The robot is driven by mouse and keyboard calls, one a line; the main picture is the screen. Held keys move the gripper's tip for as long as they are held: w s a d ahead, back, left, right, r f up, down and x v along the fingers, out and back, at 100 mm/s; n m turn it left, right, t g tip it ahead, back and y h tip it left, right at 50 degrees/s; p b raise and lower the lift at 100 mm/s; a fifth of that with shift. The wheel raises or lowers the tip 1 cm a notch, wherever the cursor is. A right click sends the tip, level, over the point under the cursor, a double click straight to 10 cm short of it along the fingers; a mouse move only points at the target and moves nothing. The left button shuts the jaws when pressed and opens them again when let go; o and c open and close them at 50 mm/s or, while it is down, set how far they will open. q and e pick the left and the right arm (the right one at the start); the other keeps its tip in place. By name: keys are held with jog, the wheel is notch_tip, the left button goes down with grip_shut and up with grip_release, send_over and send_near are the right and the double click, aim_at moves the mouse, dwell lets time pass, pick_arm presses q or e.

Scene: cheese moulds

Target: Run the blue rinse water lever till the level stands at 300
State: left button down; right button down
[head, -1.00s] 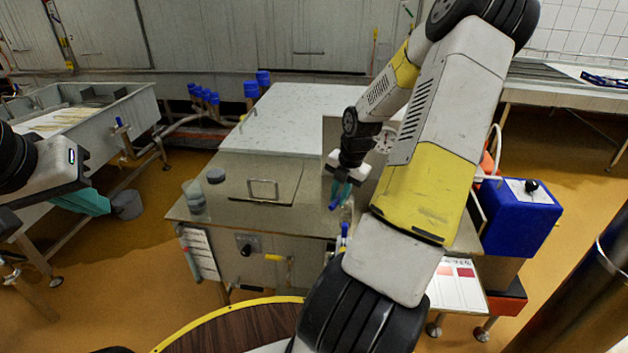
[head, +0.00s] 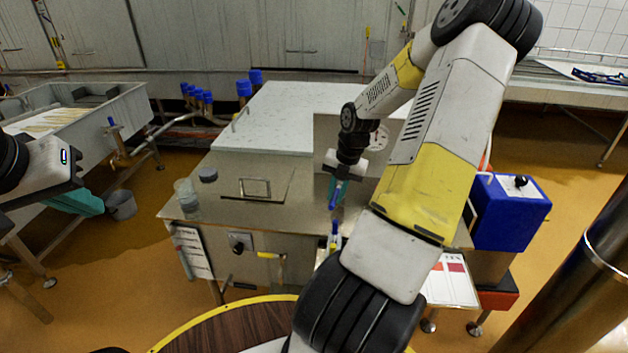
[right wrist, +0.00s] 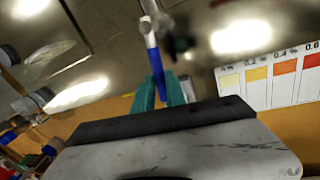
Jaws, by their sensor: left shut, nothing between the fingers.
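The blue lever (head: 336,192) stands by the upright metal panel at the middle of the bench. My right gripper (head: 340,188) is at it, pointing down, with its teal fingers closed around the blue handle. In the right wrist view the blue lever (right wrist: 153,55) runs down between the fingers (right wrist: 160,92), with no clear gap on either side. My left gripper (head: 82,201) is at the far left, shut and empty, away from the bench. A round white dial (head: 380,138) shows on the panel, partly behind my right arm. No level reading is legible.
A second blue-handled lever (head: 335,229) stands nearer, at the bench front. A clear jar (head: 187,198) and a dark-lidded pot (head: 208,175) are at the bench's left. A blue box (head: 512,215) is at right. A colour chart (right wrist: 268,80) lies close to my right gripper.

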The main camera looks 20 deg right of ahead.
jog(key=c, duration=1.4)
grip_release()
jog(key=shift+o, duration=0.2)
notch_tip(320, 180, up, 8)
jog(key=s+d, duration=0.1)
jog(key=shift+d+f, duration=0.15)
